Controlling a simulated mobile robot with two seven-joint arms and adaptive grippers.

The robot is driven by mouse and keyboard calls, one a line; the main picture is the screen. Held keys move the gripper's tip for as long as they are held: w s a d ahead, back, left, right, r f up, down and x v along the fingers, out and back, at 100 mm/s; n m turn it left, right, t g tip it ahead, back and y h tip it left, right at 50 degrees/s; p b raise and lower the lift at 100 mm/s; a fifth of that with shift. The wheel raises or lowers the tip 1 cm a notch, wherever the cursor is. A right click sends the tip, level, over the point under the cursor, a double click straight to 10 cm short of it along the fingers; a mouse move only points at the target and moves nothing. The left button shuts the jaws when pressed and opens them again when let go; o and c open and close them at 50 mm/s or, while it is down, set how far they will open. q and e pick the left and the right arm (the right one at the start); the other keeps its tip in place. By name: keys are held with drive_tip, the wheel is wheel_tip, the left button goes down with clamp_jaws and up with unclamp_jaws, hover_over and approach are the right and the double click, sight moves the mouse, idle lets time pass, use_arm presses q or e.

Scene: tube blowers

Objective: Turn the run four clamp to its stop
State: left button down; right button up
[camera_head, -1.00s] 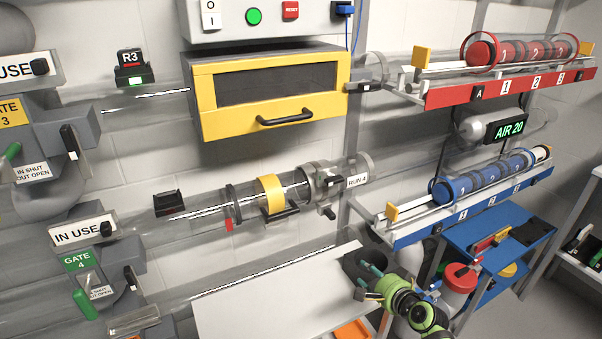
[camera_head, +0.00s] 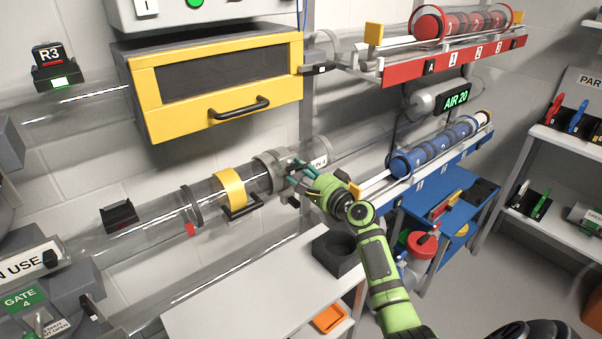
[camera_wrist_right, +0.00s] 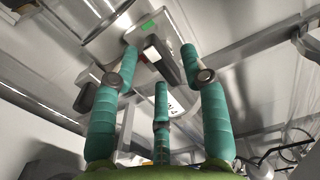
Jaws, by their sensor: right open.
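The run four clamp (camera_head: 272,166) is a grey collar around the clear tube, beside the white run label (camera_head: 320,161), which my gripper partly hides. In the right wrist view the clamp (camera_wrist_right: 105,45) shows a green mark, and a dark handle with a pale end (camera_wrist_right: 156,50) lies between my fingertips in the picture. My right gripper (camera_head: 298,172) is open at the clamp's right side. Its teal fingers are spread around the handle in the wrist view (camera_wrist_right: 158,75). I cannot tell whether they touch it. My left gripper is not in view.
A yellow-framed box (camera_head: 215,90) hangs above the clamp. A yellow band (camera_head: 231,187) rings the tube to its left. The blue carrier rack (camera_head: 440,160) is close to the right of my wrist.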

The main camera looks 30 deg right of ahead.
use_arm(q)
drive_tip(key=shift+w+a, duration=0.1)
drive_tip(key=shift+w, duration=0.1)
use_arm(e)
drive_tip(key=shift+c, duration=0.8)
clamp_jaws()
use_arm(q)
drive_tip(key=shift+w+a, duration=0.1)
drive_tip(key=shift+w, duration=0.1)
